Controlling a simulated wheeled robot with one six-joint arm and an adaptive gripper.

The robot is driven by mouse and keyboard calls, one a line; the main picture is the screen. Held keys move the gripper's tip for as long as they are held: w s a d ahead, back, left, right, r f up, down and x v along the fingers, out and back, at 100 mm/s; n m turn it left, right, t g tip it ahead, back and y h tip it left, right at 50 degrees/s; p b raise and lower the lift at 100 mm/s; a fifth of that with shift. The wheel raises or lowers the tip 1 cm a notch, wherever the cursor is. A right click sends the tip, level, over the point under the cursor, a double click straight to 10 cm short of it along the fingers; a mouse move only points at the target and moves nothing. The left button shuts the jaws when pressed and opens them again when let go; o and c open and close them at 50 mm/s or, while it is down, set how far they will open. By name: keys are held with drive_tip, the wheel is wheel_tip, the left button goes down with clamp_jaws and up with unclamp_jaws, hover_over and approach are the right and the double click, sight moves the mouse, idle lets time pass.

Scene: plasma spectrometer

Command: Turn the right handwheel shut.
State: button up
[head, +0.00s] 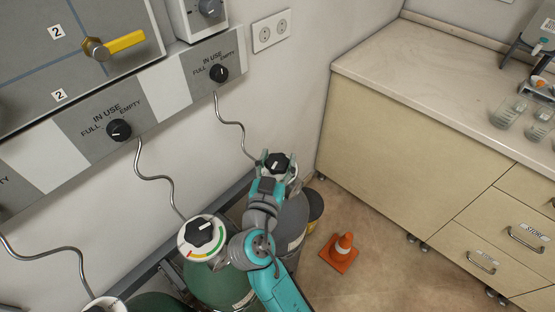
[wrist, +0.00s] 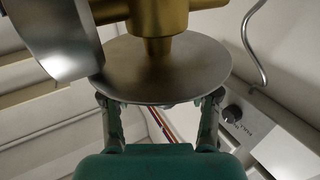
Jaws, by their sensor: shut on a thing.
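The right handwheel (head: 278,160) is a black knob with a white pointer line, on top of the grey cylinder (head: 291,222) at the right. My gripper (head: 276,168) is over that cylinder's top, its fingers on either side of the black knob and shut on it. In the wrist view a silver disc (wrist: 165,75) under the brass valve body (wrist: 158,22) spans between the fingertips of my gripper (wrist: 159,103). The disc hides most of the knob there. My arm and fingers cover much of the dial plate in the head view.
A green cylinder with a black handwheel (head: 199,232) on a coloured dial stands at the left. An orange cone (head: 341,250) is on the floor. The counter (head: 415,75) bounds the right side. Wall selector knobs (head: 219,73) and curled metal pipes (head: 232,124) are behind.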

drive_tip(key=shift+f+h, duration=0.1)
drive_tip(key=shift+h, duration=0.2)
drive_tip(key=o, duration=1.2)
drive_tip(key=v, duration=1.2)
